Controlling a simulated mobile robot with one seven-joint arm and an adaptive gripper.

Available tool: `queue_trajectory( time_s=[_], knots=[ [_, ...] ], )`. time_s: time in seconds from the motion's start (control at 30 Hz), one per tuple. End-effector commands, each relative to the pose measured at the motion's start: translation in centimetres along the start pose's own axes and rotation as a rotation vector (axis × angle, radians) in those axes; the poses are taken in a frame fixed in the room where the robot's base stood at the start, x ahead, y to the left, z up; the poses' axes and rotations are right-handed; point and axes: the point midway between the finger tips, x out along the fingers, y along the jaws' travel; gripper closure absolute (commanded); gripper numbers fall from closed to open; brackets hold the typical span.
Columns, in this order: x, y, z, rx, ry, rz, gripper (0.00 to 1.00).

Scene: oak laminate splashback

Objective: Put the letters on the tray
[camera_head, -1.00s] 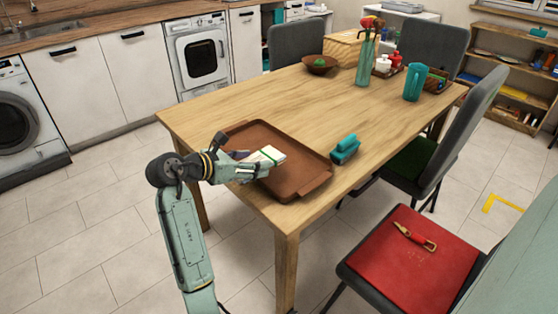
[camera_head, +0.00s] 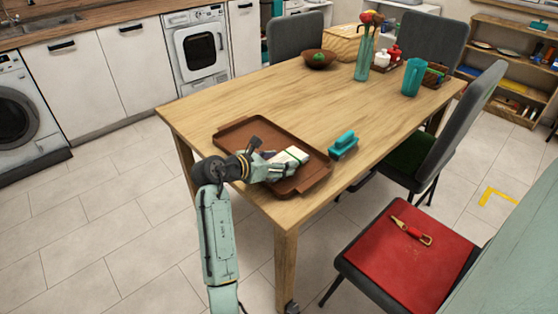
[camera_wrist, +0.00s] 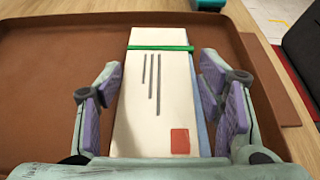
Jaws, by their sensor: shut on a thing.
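The letters (camera_head: 291,156) are a white bundle with a green band near the far end. In the wrist view the letters (camera_wrist: 153,105) show dark written lines and a red stamp, with a bluish edge below on the right. My gripper (camera_head: 279,164) is shut on the bundle; in the wrist view the purple finger pads of my gripper (camera_wrist: 160,95) flank its two long sides. The brown tray (camera_head: 236,134) lies near the table's close corner, and the letters are over its right part. I cannot tell whether they touch the tray floor.
A teal brush-like object (camera_head: 343,145) lies just right of the tray. The wooden table (camera_head: 290,95) is clear behind it. Farther back stand a bowl (camera_head: 319,60), a glass vase (camera_head: 363,66) and a teal jug (camera_head: 413,77). A chair with a red seat (camera_head: 400,260) is at front right.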

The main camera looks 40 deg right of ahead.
Motion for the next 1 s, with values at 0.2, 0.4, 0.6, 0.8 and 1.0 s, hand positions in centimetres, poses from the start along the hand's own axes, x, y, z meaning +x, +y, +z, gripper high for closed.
queue_trajectory(
  time_s=[0.2,0.4,0.6,0.8,1.0],
  knots=[
    [0.0,0.0,-0.1,0.0,0.0,0.0,0.29],
    [0.0,0.0,0.0,0.0,0.0,0.0,0.19],
    [0.0,0.0,0.0,0.0,0.0,0.0,0.19],
    [-1.0,0.1,0.0,0.001,-0.002,0.002,0.19],
    [-4.8,0.1,-0.1,0.001,-0.003,0.004,0.19]
  ],
)
